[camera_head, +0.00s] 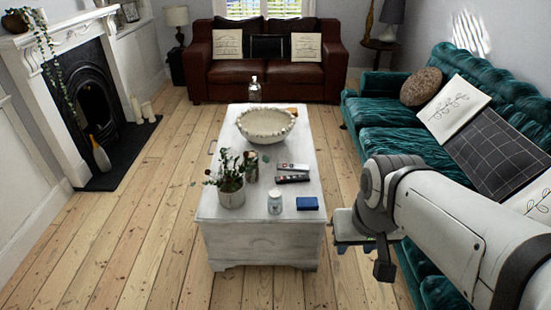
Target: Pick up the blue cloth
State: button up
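The blue cloth (307,203) looks like a small folded blue rectangle. It lies flat on the near right corner of the white chest (263,246). My gripper (362,250) is to the right of the chest and nearer to the camera, apart from the cloth. Its fingers are seen at an angle and partly hidden, so I cannot tell whether they are open or shut.
Left of the cloth stand a small jar (275,202) and a potted plant (231,186). Behind are remote controls (292,173), a large bowl (266,125) and a bottle (254,88). A green sofa (405,143) stands right. Floorboards (130,230) at left are clear.

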aim_at(303, 203)
jog(key=k, duration=0.6)
jog(key=u, duration=0.5)
jog(key=i, duration=1.95)
jog(key=z, duration=0.45)
jog(key=i, duration=0.35)
jog(key=z, duration=0.55)
jog(key=k, duration=0.8)
jog(key=z, duration=0.15)
jog(key=i, duration=0.7)
